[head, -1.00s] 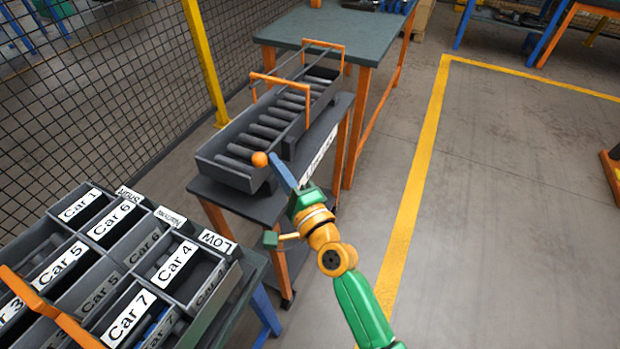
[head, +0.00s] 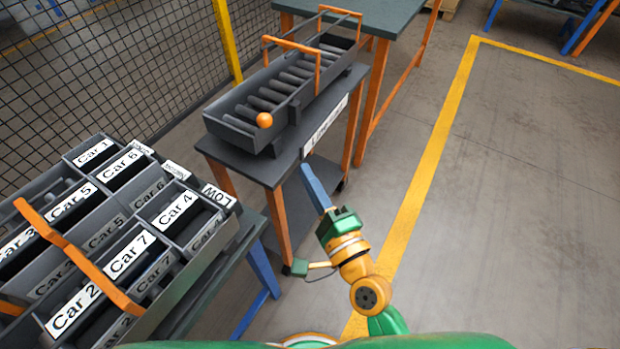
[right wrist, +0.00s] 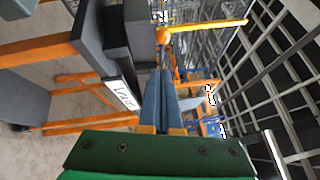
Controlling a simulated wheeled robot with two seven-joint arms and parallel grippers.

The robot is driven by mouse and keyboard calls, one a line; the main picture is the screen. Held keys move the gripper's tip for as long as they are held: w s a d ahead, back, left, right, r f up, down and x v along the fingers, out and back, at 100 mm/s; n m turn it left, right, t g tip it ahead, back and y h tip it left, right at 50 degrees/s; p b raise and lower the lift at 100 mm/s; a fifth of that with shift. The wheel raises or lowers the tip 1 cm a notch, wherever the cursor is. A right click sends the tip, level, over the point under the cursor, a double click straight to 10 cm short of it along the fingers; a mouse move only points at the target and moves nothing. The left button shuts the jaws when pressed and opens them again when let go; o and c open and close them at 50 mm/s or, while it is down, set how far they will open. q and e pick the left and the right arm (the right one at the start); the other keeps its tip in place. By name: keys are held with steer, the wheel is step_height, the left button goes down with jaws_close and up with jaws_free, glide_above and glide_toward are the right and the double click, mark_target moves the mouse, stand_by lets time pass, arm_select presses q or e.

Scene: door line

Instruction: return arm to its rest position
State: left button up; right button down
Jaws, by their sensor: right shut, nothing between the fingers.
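My right arm (head: 352,262) reaches up from the bottom of the head view, and my right gripper (head: 309,172) has long blue fingers. The fingers are shut and empty, just in front of the roller table's front edge and apart from it. In the right wrist view the blue fingers (right wrist: 164,100) lie side by side, pointing away from the green gripper body. My left gripper does not show in the head view.
A roller rack (head: 222,121) with an orange ball (head: 264,120) stands on a small table (head: 262,172) with orange legs. A labelled bin crate (head: 231,212) stands at left. Behind is a wire fence (head: 150,62). The floor (head: 500,200) at right is clear.

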steer(key=s+d+f+n+g+h+p, duration=0.1)
steer(key=s+d+f+n+g+p, duration=0.15)
steer(key=f, duration=0.55)
steer(key=s+d+f+n+g+h+p, duration=0.1)
steer(key=s+f+n+g+p, duration=0.2)
steer(key=f, duration=0.4)
steer(key=s+d+f+n+g+h+p, duration=0.1)
steer(key=s+f+n+g, duration=0.2)
steer(key=f, duration=0.5)
steer(key=s+d+f+n+g+h+p, duration=0.1)
steer(key=s+d+f+n+g, duration=0.3)
steer(key=s, duration=0.7)
steer(key=s+d+f+n+g+h+p, duration=0.2)
steer(key=s+d+f+n+g+h, duration=0.1)
steer(key=s+d+f, duration=0.4)
steer(key=s+d+n+g, duration=0.1)
steer(key=s+d+n, duration=0.1)
steer(key=s, duration=0.2)
steer(key=shift+d+f+h, duration=0.25)
steer(key=shift+d+h, duration=0.05)
steer(key=shift+h, duration=0.1)
steer(key=shift+a, duration=0.1)
